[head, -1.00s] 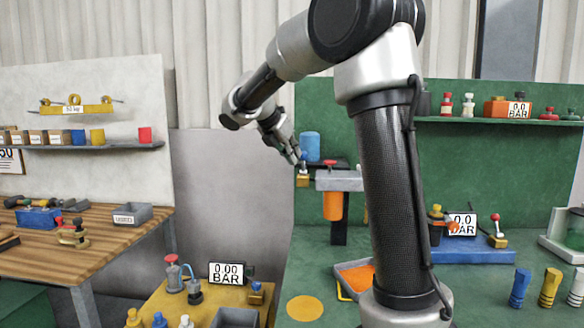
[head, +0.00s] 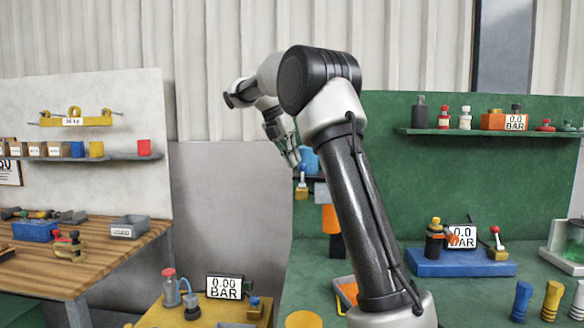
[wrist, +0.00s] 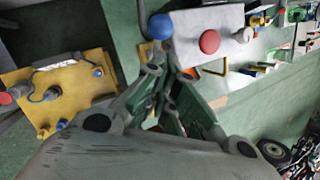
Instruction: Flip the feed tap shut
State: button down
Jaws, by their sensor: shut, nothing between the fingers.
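A small brass tap (head: 302,187) with an upright lever is fixed at the left end of the grey filter unit. In the wrist view its lever ends in a blue ball knob (wrist: 161,26), and a bit of the brass body shows below it. My gripper (head: 293,160) is shut and empty, pointing down just above and left of the tap in the head view. In the wrist view the fingertips (wrist: 162,68) are just below the blue knob. I cannot tell whether they touch the lever. My arm hides part of the filter unit in the head view.
In the wrist view a red button (wrist: 209,41) sits on a grey block (wrist: 226,22) close to the knob. Open air lies left of the gripper.

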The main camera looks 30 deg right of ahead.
jog(key=shift+r, duration=0.45)
jog(key=v, duration=1.2)
dwell(0.4)
